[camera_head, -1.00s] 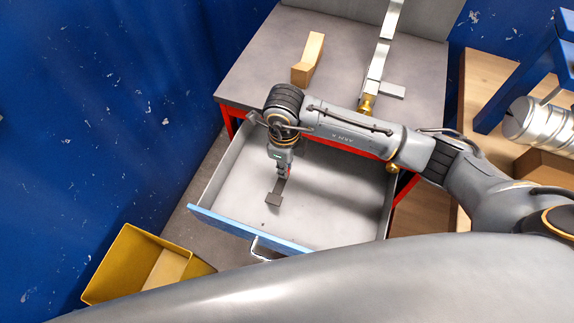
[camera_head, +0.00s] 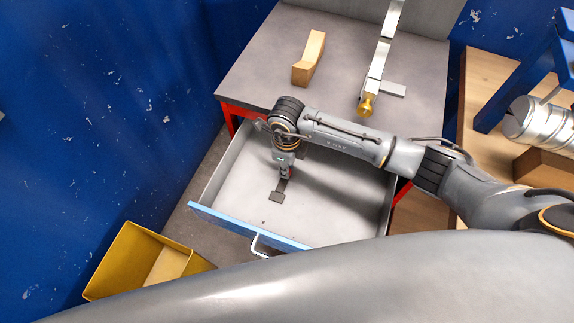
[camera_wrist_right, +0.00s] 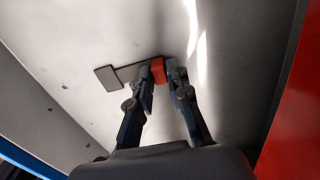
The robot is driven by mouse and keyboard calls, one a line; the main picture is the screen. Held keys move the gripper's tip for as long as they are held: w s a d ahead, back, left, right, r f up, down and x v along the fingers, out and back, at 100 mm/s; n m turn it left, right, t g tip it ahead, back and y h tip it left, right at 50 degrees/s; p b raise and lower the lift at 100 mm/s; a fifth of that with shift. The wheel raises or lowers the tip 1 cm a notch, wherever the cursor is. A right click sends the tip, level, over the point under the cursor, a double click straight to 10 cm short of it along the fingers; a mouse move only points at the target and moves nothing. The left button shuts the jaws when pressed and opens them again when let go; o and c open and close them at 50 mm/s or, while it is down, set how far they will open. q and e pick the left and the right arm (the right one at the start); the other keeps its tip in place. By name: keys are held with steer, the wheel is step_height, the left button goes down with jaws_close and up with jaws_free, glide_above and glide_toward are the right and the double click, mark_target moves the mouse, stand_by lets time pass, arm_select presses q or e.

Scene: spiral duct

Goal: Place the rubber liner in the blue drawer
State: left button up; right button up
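The rubber liner (camera_head: 276,197) shows as a dark grey flat plate and strip at my right gripper, inside the drawer. In the right wrist view its grey plate (camera_wrist_right: 107,77) points left, and a red part shows at the fingertips. My right gripper (camera_head: 287,173) points down, its fingertips (camera_wrist_right: 167,74) close together around the piece, partly hiding it. The liner is close to the drawer floor; I cannot tell whether it touches. The drawer (camera_head: 240,221) has a blue front, is pulled open and otherwise looks empty. My left gripper is out of view.
The grey tabletop (camera_head: 262,60) above the drawer carries a wooden block (camera_head: 309,60) and a metal strip with a brass end (camera_head: 366,105). A yellow bin (camera_head: 125,255) stands at left front. A blue wall (camera_head: 90,120) is at left. Metal duct (camera_head: 530,122) is at right.

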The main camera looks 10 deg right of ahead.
steer(key=shift+o, duration=1.1)
step_height(320, 180, up, 12)
steer(key=shift+r+b, duration=0.15)
steer(key=shift+b, duration=0.25)
